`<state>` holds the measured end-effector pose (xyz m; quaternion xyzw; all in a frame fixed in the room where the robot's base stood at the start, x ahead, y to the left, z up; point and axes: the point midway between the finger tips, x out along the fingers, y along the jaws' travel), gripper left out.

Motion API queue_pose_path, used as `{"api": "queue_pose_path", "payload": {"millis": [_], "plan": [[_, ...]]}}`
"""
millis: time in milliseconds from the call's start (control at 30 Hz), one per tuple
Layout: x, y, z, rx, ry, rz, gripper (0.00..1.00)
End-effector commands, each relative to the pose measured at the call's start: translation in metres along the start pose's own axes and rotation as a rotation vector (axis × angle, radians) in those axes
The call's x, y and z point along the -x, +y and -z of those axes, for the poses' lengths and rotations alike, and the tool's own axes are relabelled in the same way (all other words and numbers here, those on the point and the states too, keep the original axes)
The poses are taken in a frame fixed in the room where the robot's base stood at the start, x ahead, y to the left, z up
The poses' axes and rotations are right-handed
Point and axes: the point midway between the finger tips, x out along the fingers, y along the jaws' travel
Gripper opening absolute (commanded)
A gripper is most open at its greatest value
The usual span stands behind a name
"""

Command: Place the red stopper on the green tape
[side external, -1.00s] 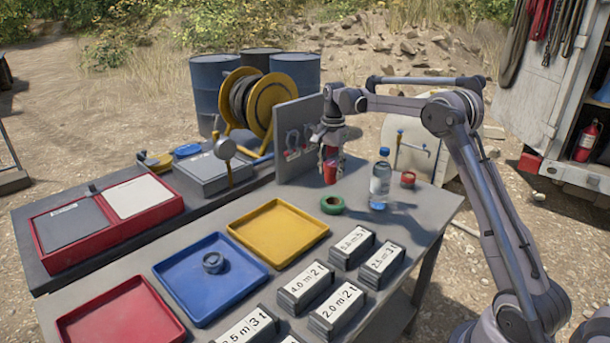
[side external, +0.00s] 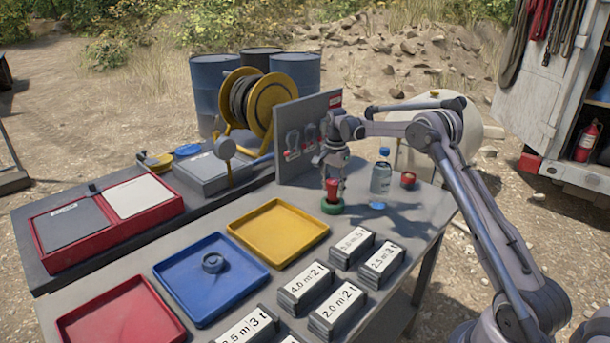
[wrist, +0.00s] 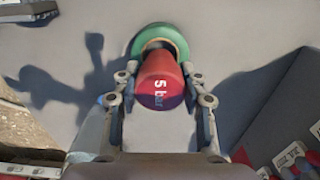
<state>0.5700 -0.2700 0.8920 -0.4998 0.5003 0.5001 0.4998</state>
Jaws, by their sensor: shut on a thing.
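The red stopper (side external: 332,189) is upright between the fingers of my gripper (side external: 333,186). In the wrist view the stopper (wrist: 160,82) shows "5 bar" on its end, and my gripper (wrist: 162,92) is shut on it. The green tape (side external: 332,208) is a ring lying flat on the grey table, directly under the stopper in the side view. In the wrist view the green tape (wrist: 160,32) shows beyond the stopper, which hides its near part. I cannot tell whether the stopper touches the tape.
A water bottle (side external: 381,180) stands close to the right of my gripper, with a red-topped piece (side external: 408,180) beyond it. A grey upright panel (side external: 290,140) stands behind to the left. The yellow tray (side external: 278,231) and label blocks (side external: 352,245) lie nearer the camera.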

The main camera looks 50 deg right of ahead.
Motion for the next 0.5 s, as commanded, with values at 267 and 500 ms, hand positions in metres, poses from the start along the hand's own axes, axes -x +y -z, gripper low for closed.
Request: {"api": "queue_pose_path", "payload": {"millis": [267, 500], "plan": [[-0.0092, 0.0002, -0.0002, 0.0, 0.0, 0.0, 0.1], [-0.0119, 0.0001, -0.0001, 0.0, 0.0, 0.0, 0.6]]}}
